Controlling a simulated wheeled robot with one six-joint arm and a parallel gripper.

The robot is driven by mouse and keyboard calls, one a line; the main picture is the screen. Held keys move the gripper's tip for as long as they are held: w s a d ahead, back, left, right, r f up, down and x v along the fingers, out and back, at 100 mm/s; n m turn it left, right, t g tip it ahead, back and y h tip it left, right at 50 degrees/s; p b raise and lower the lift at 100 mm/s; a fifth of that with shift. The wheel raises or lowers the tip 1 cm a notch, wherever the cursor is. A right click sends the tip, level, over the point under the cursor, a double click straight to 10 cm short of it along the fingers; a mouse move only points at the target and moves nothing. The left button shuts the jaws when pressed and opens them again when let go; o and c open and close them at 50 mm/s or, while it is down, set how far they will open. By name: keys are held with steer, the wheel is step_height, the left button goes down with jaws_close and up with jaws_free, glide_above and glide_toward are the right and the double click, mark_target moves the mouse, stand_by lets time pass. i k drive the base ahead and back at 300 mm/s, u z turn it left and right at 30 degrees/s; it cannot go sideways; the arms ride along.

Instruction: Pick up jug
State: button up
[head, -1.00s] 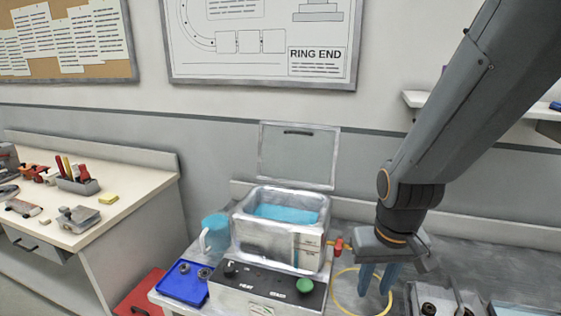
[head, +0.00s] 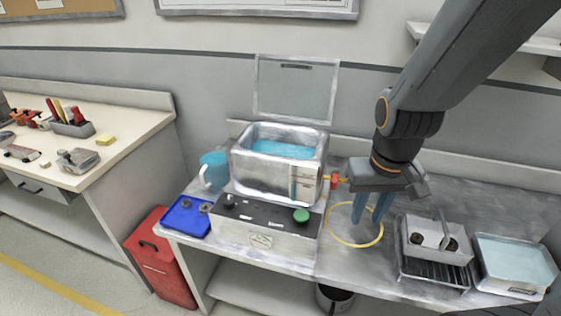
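The jug (head: 214,171) is light blue with a pale handle on its left side. It stands on the bench at the left of the metal water tank (head: 250,176), behind a blue tray. My gripper (head: 372,212) points down with its blue fingers over the bench, to the right of the tank and well away from the jug. The fingers look a little apart with nothing between them. The tank hides part of the jug's right side.
A yellow ring (head: 354,243) lies below my gripper. A control box (head: 262,237) with a green button stands before the tank; a blue tray (head: 184,217) holds small parts. A metal basket (head: 437,243) and a water-filled tray (head: 513,264) are at right. A red cabinet (head: 160,262) is lower left.

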mark_target(215, 174)
steer(key=k, duration=0.5)
steer(key=u, duration=2.15)
steer(key=i, duration=1.6)
steer(key=z, duration=2.15)
